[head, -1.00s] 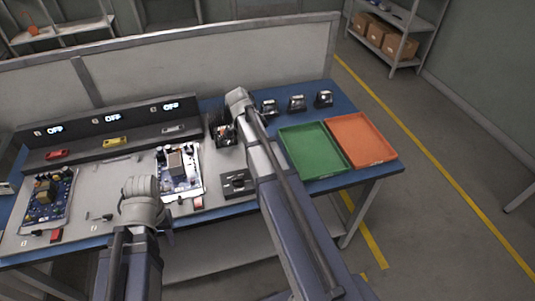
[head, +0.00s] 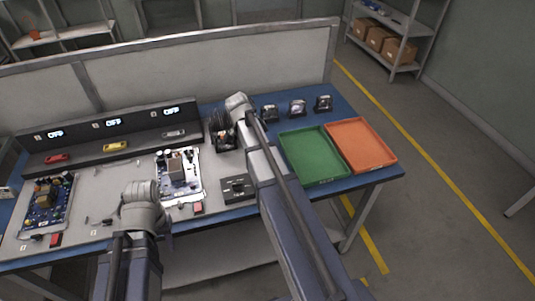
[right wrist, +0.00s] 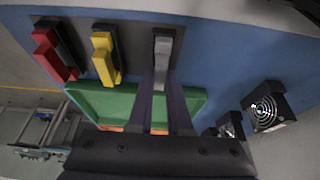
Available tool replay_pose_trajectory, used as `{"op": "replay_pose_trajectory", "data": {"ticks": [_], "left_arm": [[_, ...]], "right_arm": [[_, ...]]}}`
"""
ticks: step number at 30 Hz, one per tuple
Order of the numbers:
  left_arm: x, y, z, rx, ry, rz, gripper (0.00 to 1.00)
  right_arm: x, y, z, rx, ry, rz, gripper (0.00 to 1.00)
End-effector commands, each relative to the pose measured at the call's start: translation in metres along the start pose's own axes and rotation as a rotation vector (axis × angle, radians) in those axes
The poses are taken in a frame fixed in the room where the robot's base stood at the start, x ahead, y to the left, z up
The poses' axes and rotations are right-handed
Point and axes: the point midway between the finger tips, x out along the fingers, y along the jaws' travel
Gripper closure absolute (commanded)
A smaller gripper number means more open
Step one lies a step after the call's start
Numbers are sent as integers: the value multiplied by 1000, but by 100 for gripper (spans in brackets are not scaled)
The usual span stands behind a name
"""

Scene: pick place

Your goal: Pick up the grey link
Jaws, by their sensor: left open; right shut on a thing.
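The grey link (right wrist: 163,50) shows at the top middle of the right wrist view, on a dark holder beside a yellow link (right wrist: 104,57) and a red link (right wrist: 52,54). My right gripper (right wrist: 162,84) is shut on the grey link, one finger on each side of it. In the head view its fingers are hidden behind my right forearm. My left gripper (head: 142,205) is low over the front of the bench, open and apart from the right one. Its fingertips are hard to make out.
A green tray (head: 287,141) and an orange tray (head: 384,153) stand at the bench's right end. Several black fixtures (head: 297,108) line the back edge. Two circuit boards (head: 47,202) lie at the left and middle. A dark panel with OFF displays (head: 80,139) runs behind them.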

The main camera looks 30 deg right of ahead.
Motion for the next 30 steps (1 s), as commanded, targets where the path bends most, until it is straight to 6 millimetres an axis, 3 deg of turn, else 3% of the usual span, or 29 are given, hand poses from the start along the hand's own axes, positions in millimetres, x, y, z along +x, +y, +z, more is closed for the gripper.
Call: {"op": "replay_pose_trajectory", "data": {"ticks": [14, 30], "left_arm": [[-12, -1, 1, 0, 0, 0, 59], [-87, -8, 5, 0, 0, 0, 59]], "right_arm": [[-11, 0, -4, 0, 0, -1, 100], [-81, 0, -34, 0, 0, 0, 100]]}}
